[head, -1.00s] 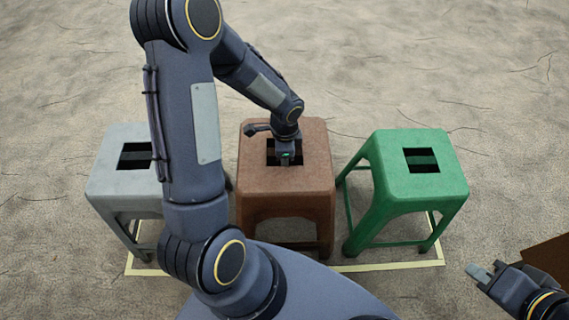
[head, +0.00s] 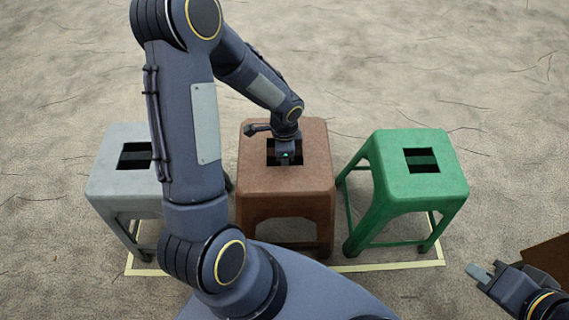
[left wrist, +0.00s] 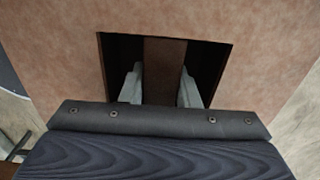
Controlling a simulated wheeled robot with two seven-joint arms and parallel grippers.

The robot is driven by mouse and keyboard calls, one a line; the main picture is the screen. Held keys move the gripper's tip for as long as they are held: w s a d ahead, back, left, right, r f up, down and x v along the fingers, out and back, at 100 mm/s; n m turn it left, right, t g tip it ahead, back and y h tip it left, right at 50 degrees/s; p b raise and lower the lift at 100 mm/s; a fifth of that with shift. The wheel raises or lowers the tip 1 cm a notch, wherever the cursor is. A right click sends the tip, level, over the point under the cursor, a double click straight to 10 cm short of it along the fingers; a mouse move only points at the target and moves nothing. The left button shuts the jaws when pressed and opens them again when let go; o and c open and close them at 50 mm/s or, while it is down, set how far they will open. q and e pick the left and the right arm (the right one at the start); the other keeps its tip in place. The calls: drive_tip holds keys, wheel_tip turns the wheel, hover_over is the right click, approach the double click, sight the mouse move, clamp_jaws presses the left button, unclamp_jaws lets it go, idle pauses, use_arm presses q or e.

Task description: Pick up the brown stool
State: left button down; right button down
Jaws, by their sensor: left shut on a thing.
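The brown stool (head: 262,180) stands upright between two other stools. It has a square hole in its seat with a brown bar across it. My left gripper (head: 286,158) reaches down into this hole from above. In the left wrist view, the brown stool's seat (left wrist: 255,55) fills most of the picture. The two grey fingers of my left gripper (left wrist: 160,90) are inside the hole, one on each side of the bar, and shut on it. My right gripper (head: 490,272) is at the lower right, away from the stools and empty.
A grey stool (head: 118,183) stands to the left, partly behind my left arm. A green stool (head: 435,184) stands to the right, with a gap between. A pale yellow line (head: 390,266) marks the sandy ground. A brown surface (head: 550,256) shows at the right edge.

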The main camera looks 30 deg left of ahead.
use_arm(q)
drive_tip(key=shift+w+r, duration=0.1)
idle(0.3)
wheel_tip(320, 180, up, 18)
drive_tip(key=p, duration=0.6)
idle(0.4)
wheel_tip(320, 180, up, 24)
drive_tip(key=p, duration=2.1)
drive_tip(key=shift+d, duration=0.1)
